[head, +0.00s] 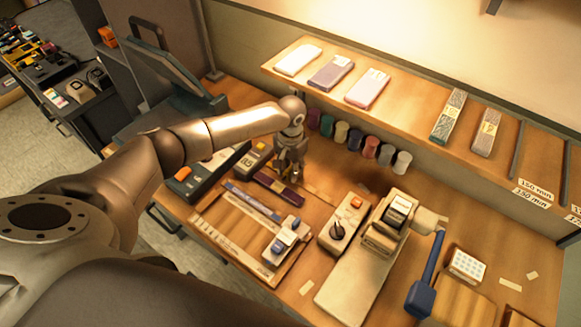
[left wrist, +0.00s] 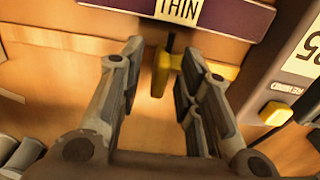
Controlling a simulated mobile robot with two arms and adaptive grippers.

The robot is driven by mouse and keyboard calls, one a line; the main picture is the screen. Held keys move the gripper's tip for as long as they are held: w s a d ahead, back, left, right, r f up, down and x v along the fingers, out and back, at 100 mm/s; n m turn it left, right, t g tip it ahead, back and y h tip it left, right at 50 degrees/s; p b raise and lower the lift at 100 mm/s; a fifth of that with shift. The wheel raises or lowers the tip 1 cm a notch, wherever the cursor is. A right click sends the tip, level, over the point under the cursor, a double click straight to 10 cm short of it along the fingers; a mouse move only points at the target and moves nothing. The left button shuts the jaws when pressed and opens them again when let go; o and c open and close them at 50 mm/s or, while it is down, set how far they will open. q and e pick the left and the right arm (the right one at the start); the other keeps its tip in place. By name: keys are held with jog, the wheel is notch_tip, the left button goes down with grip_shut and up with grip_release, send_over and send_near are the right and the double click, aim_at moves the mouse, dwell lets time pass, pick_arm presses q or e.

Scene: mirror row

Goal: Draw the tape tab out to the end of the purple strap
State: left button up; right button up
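The purple strap (head: 275,188) lies on the bench just in front of my left gripper. Another yellow piece (left wrist: 224,70) is partly behind the right finger. My left gripper (head: 290,172) points down, open, its fingers (left wrist: 158,55) on either side of the tab. My right gripper is not in view.
A dark device with a yellow button (left wrist: 277,113) stands close on the right in the wrist view. Colored spools (head: 342,133) hang under the shelf (head: 415,92). A blue-edged ruler board (head: 232,238), a switch box (head: 343,222) and a tape dispenser (head: 385,235) are nearby.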

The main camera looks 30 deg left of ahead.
pick_arm(q)
jog(key=shift+f, duration=0.2)
grip_shut()
jog(key=shift+d, duration=0.1)
jog(key=d+p, duration=0.1)
jog(key=d, duration=0.1)
jog(key=d+p, duration=0.1)
jog(key=d, duration=0.2)
jog(key=s+d+p, duration=0.1)
jog(key=d, duration=0.2)
jog(key=shift+s+d+r, duration=0.1)
jog(key=shift+d, duration=0.35)
